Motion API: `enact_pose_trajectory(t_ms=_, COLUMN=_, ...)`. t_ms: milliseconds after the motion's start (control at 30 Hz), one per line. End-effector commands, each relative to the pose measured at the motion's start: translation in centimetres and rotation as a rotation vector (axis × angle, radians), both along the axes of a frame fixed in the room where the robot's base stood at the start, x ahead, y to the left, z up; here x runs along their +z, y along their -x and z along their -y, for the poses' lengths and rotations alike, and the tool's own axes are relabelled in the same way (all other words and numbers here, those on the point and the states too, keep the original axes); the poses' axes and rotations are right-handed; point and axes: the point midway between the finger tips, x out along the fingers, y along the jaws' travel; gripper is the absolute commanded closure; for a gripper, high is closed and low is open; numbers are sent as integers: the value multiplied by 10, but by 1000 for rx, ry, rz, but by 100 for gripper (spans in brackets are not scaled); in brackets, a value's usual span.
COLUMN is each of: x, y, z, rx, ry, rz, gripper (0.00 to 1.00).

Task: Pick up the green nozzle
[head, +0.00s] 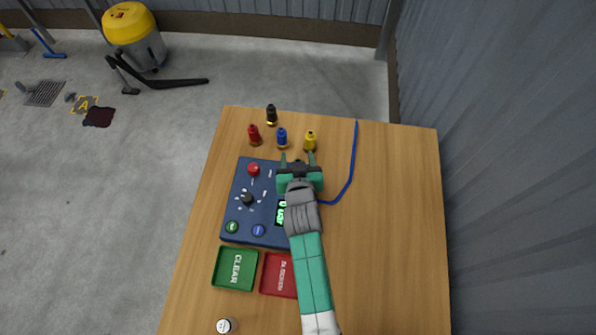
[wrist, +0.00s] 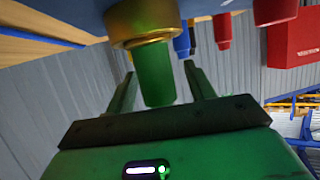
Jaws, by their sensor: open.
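The green nozzle (wrist: 155,75), with a gold collar, shows large in the wrist view, between the two fingers of my gripper (head: 297,158). The fingers are open, with a visible gap on each side of the nozzle. In the head view my gripper is over the upper right part of the blue control panel (head: 238,190); I cannot make out the green nozzle there, and my gripper may hide it.
Black (head: 271,115), red (head: 254,134), blue (head: 282,138) and yellow (head: 310,141) nozzles stand close beyond my gripper. A green tray (head: 220,270) and a red tray (head: 267,272) lie below the panel. A blue line (head: 353,155) runs right. The table's right side is clear.

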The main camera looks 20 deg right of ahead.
Motion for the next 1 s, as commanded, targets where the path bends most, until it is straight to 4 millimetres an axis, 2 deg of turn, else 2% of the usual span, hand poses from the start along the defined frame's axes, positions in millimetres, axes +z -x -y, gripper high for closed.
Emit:
enact_pose_trajectory(t_ms=33, x=0, y=0, z=0, rx=0, ry=0, rz=0, gripper=48)
enact_pose_trajectory(t_ms=300, x=0, y=0, z=0, rx=0, ry=0, rz=0, gripper=99)
enact_pose_trajectory(t_ms=567, x=3, y=0, z=0, rx=0, ry=0, rz=1, gripper=99)
enact_pose_trajectory(t_ms=667, x=11, y=0, z=0, rx=0, ry=1, rz=2, gripper=99)
enact_pose_trajectory(t_ms=867, x=39, y=0, z=0, rx=0, ry=1, rz=3, gripper=99)
enact_pose_trajectory(t_ms=1000, x=39, y=28, z=-10, rx=1, ry=0, rz=-1, gripper=99)
